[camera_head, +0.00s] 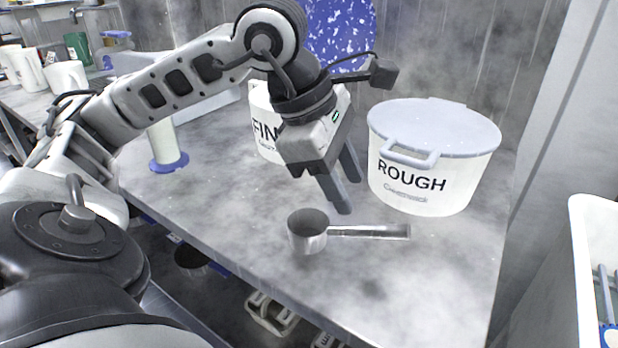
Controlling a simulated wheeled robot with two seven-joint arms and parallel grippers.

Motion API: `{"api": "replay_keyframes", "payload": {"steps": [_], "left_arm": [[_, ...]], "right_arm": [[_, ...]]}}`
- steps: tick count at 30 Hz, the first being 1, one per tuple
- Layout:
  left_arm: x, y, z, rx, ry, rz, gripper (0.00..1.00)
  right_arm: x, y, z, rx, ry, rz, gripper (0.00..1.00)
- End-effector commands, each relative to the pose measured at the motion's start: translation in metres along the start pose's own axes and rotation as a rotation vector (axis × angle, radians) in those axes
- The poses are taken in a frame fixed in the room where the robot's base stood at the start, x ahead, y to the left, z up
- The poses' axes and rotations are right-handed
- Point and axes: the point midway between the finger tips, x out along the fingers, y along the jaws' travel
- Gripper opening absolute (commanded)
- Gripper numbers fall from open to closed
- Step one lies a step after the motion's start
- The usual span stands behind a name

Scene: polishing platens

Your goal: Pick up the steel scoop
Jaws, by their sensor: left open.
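The steel scoop (308,238) lies on the grey table, its round cup to the left and its flat handle (370,231) pointing right. My left gripper (346,195) hangs above and behind the scoop, fingers pointing down. It is open, with nothing between its fingers. My right gripper is not in view.
A white lidded tub marked ROUGH (432,160) stands right of my left gripper. A second tub marked FIN (262,125) stands behind my arm, partly hidden. A white cylinder on a blue base (168,145) stands left. The table (400,295) is clear in front.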

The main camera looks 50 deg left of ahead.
Motion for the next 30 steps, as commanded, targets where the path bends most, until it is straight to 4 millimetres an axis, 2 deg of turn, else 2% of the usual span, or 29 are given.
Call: {"api": "replay_keyframes", "payload": {"steps": [1,3,13,21,30], "left_arm": [[0.013,-0.002,0.0,0.001,0.0,-0.006,0.42],[0.024,-0.001,0.0,0.001,-0.001,-0.004,0.42],[0.052,-0.003,0.001,0.002,-0.001,-0.003,0.42],[0.09,-0.008,0.003,0.001,-0.002,-0.003,0.42],[0.095,-0.007,0.003,0.001,-0.002,0.0,0.42]], "right_arm": [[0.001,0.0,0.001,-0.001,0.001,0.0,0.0],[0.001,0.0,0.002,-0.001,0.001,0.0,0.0],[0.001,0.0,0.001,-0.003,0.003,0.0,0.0],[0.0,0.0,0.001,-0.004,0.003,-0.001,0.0],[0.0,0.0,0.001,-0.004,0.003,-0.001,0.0]]}}
